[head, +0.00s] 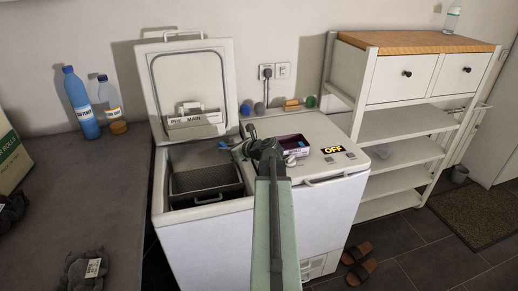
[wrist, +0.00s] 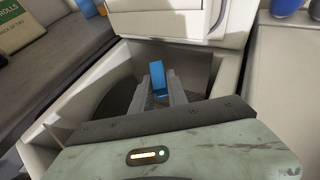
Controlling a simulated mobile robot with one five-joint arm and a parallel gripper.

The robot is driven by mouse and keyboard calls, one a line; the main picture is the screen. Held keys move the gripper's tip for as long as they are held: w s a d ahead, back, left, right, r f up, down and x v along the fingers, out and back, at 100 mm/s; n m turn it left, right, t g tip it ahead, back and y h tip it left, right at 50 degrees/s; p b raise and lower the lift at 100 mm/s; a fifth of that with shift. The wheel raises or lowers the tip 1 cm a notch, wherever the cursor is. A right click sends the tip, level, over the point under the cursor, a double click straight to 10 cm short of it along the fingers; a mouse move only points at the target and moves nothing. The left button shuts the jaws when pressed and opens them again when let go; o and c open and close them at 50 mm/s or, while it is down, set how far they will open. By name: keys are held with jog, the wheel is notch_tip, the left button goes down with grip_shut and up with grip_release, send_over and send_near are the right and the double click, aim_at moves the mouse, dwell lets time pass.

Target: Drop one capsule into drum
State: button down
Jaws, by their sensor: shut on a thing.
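My gripper (head: 232,148) is over the right side of the open left machine (head: 205,235), and its fingers also show in the wrist view (wrist: 160,88). It is shut on a small blue capsule (wrist: 158,74); the capsule shows as a small blue spot in the head view (head: 224,146). The dark drum (head: 207,178) lies inside the left machine's opening. In the wrist view, the fingers and capsule are above the dark opening (wrist: 120,92).
The raised lid (head: 187,75) stands behind the opening. The right machine (head: 330,195) is closed, with a capsule box (head: 291,143) and an OFF display (head: 333,149) on top. Bottles (head: 82,103) stand on the left counter (head: 85,200). A shelf unit (head: 400,125) stands right.

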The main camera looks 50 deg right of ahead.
jog(key=w+a+f+n+y+b, duration=0.1)
jog(key=w+a+f+n+y, duration=0.1)
jog(key=w+a, duration=0.35)
notch_tip(320, 180, down, 6)
jog(key=b, duration=0.6)
jog(key=shift+s, duration=0.15)
jog(key=shift+r, duration=0.1)
jog(key=c, duration=1.2)
grip_release()
jog(key=shift+c, duration=0.2)
jog(key=p+v, duration=0.3)
jog(key=v, duration=0.4)
jog(key=shift+s+r, duration=0.15)
jog(key=shift+s, duration=0.25)
